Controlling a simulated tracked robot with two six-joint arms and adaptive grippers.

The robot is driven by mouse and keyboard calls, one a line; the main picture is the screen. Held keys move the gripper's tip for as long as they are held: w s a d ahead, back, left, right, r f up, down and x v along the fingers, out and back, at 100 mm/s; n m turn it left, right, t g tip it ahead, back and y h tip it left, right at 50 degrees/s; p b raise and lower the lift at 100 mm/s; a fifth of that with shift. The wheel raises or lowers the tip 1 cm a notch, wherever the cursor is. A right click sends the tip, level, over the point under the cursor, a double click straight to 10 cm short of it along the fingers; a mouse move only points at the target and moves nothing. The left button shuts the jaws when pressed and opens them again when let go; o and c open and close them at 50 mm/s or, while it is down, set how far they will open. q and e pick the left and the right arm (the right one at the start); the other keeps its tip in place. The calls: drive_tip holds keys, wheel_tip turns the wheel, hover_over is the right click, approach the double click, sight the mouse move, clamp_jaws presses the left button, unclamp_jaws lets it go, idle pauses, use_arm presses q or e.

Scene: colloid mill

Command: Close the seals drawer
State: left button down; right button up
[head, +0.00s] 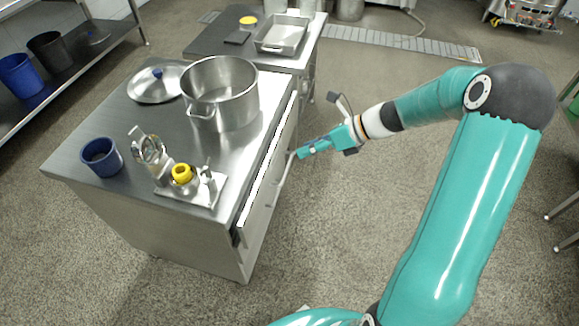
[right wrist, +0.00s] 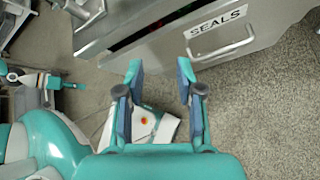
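The seals drawer (right wrist: 270,25) carries a "SEALS" label and a bar handle (right wrist: 222,48) in the right wrist view. It stands a little open, with a narrow dark gap behind its front and small red and green bits inside. In the head view its front (head: 262,200) runs along the cabinet's right side. My right gripper (head: 301,153) is beside the drawer front, near the handle. In the right wrist view the right gripper (right wrist: 160,75) is open and empty, its fingers short of the handle. A teal gripper-like part at the left there may be my left gripper; its fingers are unclear.
The steel cabinet top (head: 125,125) holds a pot (head: 222,95), a lid (head: 155,85), a blue cup (head: 101,157) and a fixture plate with a yellow ring (head: 181,174). A second table (head: 215,45) stands behind.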

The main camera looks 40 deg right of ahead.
sight(287, 167)
drive_tip(key=s+d+f+m+t+y+b, duration=0.1)
drive_tip(key=d+f+m+t+b, duration=0.1)
drive_tip(key=d+f+m+b, duration=0.6)
drive_tip(key=s+d+f+m+t+y+b, duration=0.1)
drive_tip(key=d+f+m+t+b, duration=0.3)
drive_tip(key=f+b, duration=0.65)
drive_tip(key=shift+m+g, duration=0.6)
drive_tip(key=shift+m, duration=0.1)
drive_tip(key=shift+a+r+b+x, duration=0.2)
drive_tip(key=shift+b+x, duration=1.35)
drive_tip(key=shift+x, duration=2.8)
drive_tip(key=shift+a+r+b+x, duration=0.15)
drive_tip(key=shift+b+x, duration=1.35)
drive_tip(key=shift+x, duration=2.8)
drive_tip(key=shift+s+d, duration=0.1)
clamp_jaws()
